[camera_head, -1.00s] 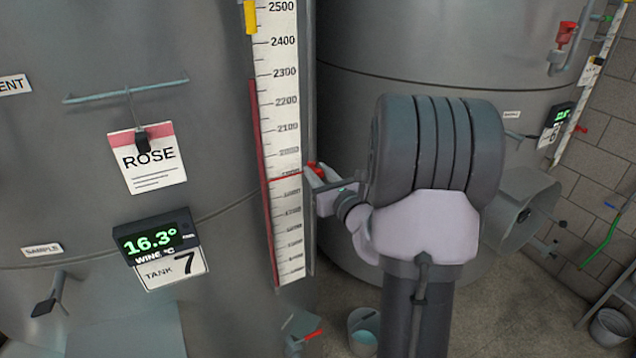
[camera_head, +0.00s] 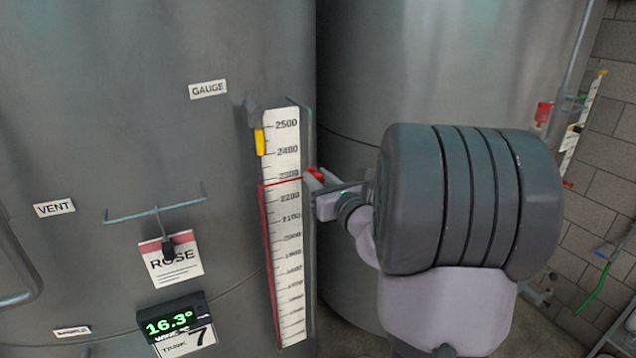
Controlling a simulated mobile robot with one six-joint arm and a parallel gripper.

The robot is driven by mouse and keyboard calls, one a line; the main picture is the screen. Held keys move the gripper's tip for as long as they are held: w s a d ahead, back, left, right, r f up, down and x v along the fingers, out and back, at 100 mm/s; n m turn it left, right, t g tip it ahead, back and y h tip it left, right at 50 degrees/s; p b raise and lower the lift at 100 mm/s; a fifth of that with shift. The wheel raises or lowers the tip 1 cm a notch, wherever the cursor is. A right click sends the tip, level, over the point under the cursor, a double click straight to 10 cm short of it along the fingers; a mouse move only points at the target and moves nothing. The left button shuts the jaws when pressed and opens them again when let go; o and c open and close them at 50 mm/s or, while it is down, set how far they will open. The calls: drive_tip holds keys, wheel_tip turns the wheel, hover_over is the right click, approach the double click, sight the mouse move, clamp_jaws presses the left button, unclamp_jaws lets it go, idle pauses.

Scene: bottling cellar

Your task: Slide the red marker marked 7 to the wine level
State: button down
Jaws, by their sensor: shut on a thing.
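The red marker (camera_head: 315,174) sits at the right edge of the white level scale (camera_head: 288,235) on the tank labelled 7. Its thin red pointer line crosses the scale just below the 2300 mark. The red wine column (camera_head: 269,260) runs up the scale's left edge, and its top is level with the pointer line as far as I can see. My gripper (camera_head: 318,182) is shut on the marker from the right and hides part of it. No number on the marker is legible.
A yellow piece (camera_head: 260,141) sits on the scale's left side near 2400. A rose sign (camera_head: 170,260) hangs left, above a lit display (camera_head: 170,322). A second tank (camera_head: 400,70) stands close behind my arm.

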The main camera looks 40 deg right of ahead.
drive_tip(key=shift+r, duration=0.15)
drive_tip(key=c, duration=1.2)
unclamp_jaws()
drive_tip(key=shift+s, duration=0.1)
drive_tip(key=b+v, duration=0.4)
drive_tip(key=v, duration=1.3)
drive_tip(key=shift+s, duration=0.15)
